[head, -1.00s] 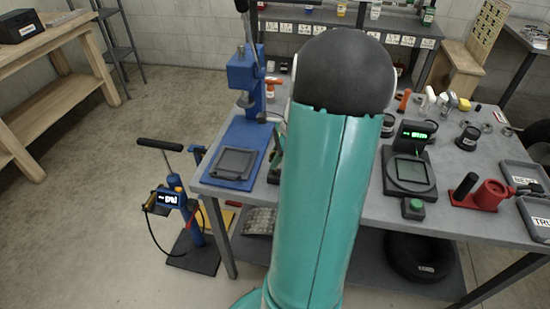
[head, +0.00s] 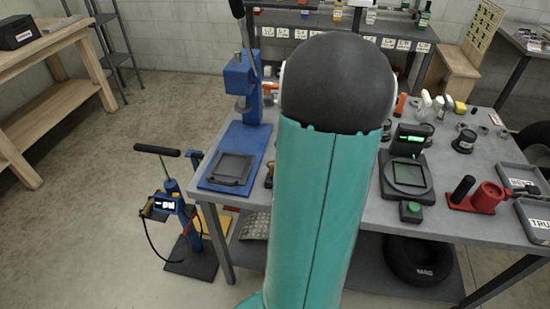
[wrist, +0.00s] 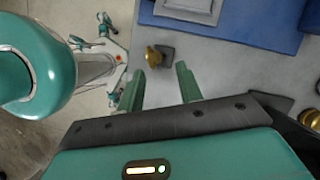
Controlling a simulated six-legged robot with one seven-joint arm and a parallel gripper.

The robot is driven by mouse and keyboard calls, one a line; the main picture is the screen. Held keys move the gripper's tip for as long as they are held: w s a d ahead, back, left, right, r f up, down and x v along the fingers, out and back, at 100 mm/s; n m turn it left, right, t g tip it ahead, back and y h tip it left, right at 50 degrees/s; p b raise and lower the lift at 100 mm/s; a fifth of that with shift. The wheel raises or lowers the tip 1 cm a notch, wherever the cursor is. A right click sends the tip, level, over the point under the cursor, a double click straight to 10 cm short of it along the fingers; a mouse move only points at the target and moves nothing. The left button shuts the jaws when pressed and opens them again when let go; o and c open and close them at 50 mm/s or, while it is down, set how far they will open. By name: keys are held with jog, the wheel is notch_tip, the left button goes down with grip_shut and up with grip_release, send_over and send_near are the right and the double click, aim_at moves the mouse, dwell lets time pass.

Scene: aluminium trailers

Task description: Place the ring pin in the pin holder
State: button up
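My gripper (wrist: 160,74) shows in the wrist view with its two green fingers apart and nothing between them. A small brass piece (wrist: 152,57), which looks like the ring pin, is just beyond the fingertips on the grey table. A dark square block (wrist: 167,53), possibly the pin holder, is right beside it. I cannot tell whether the pin stands in the block or next to it. In the head view my arm hides my gripper and most of this spot.
A blue press (head: 243,85) stands on the grey worktable (head: 340,235), left of my arm. A green-lit device (head: 409,172), a red tool (head: 484,198) and labelled trays (head: 535,215) lie to the right. Another brass piece (wrist: 312,118) is at the wrist view's right edge.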

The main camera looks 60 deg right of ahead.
jog(key=v, duration=0.5)
jog(key=w+a+r+n+h, duration=0.1)
jog(key=w+a+r+n, duration=0.2)
jog(key=a+n, duration=0.55)
jog(key=w+a+r+n+h, duration=0.2)
jog(key=w+a+r+n, duration=0.15)
jog(key=a, duration=0.95)
jog(key=s+a+n+t, duration=0.1)
jog(key=s+a+n, duration=0.2)
jog(key=a+n, duration=0.4)
jog(key=s+a+n+t, duration=0.1)
jog(key=s+a+n, duration=0.2)
jog(key=a+n, duration=0.4)
jog(key=a, duration=0.3)
jog(key=shift+a+f+n+t, duration=0.25)
jog(key=shift+a+n+t, duration=0.05)
jog(key=shift+a+n, duration=0.1)
jog(key=shift+s+d, duration=0.1)
jog(key=shift+d, duration=0.1)
